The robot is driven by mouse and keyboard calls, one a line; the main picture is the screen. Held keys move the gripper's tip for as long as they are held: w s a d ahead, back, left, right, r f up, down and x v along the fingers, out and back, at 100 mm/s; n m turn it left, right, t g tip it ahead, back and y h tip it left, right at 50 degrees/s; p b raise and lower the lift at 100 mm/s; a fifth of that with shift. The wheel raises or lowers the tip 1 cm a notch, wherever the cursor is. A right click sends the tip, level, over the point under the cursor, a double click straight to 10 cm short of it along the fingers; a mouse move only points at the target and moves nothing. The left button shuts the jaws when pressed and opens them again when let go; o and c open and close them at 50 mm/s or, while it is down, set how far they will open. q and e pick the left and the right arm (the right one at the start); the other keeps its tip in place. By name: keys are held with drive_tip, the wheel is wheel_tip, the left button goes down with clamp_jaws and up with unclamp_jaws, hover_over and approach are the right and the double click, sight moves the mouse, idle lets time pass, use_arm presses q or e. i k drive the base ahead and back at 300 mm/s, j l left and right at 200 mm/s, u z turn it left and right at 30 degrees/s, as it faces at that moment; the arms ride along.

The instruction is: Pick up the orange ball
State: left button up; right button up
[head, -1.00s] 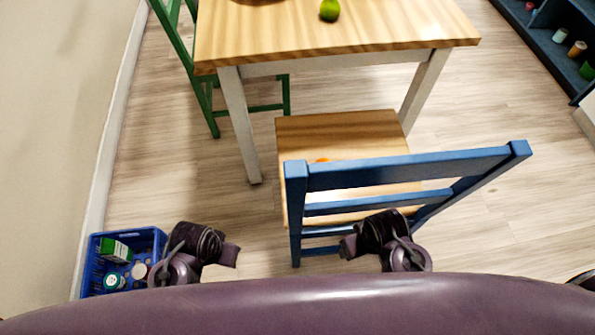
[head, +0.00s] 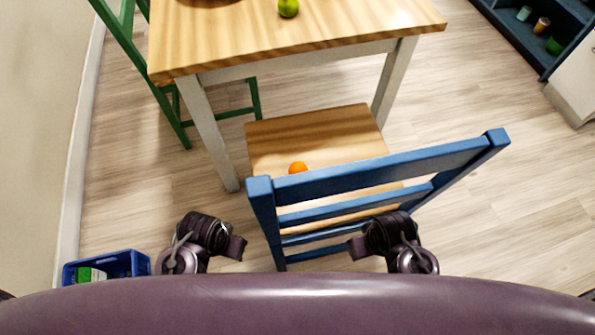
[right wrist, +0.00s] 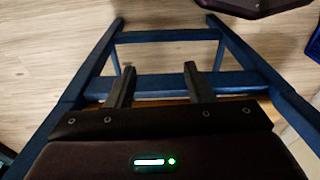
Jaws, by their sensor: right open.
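The orange ball (head: 298,168) rests on the wooden seat (head: 335,128) of the blue chair, just behind the top rail of its backrest (head: 375,166). In the head view the rail may cover its lower edge. The ball does not show in the right wrist view. My right gripper (right wrist: 159,68) is open and empty in the right wrist view, with blue chair bars (right wrist: 170,37) around and beyond its fingers. In the head view, parts of both my arms show low on the near side of the chair, but no left fingers can be made out.
A wooden table (head: 300,30) stands beyond the chair, with a green fruit (head: 288,8) on it. A green chair (head: 165,105) is at its left. A blue crate (head: 125,262) sits on the floor at lower left. Dark shelving (head: 515,35) is at upper right. Floor right of the chair is clear.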

sight(299, 166)
drive_tip(key=k+j+u, duration=0.15)
drive_tip(key=k+u, duration=0.25)
drive_tip(key=k, duration=0.25)
drive_tip(key=l+u, duration=0.2)
drive_tip(key=u, duration=0.25)
drive_tip(key=l+u, duration=0.25)
drive_tip(key=u, duration=0.15)
drive_tip(key=l+u, duration=0.2)
drive_tip(key=u, duration=0.25)
drive_tip(key=k+l+u, duration=0.1)
drive_tip(key=u, duration=0.35)
drive_tip(key=k+l, duration=0.15)
drive_tip(key=l, duration=0.15)
drive_tip(key=k+l, duration=0.15)
drive_tip(key=l, duration=0.15)
drive_tip(key=k+l, duration=0.15)
drive_tip(key=l, duration=0.15)
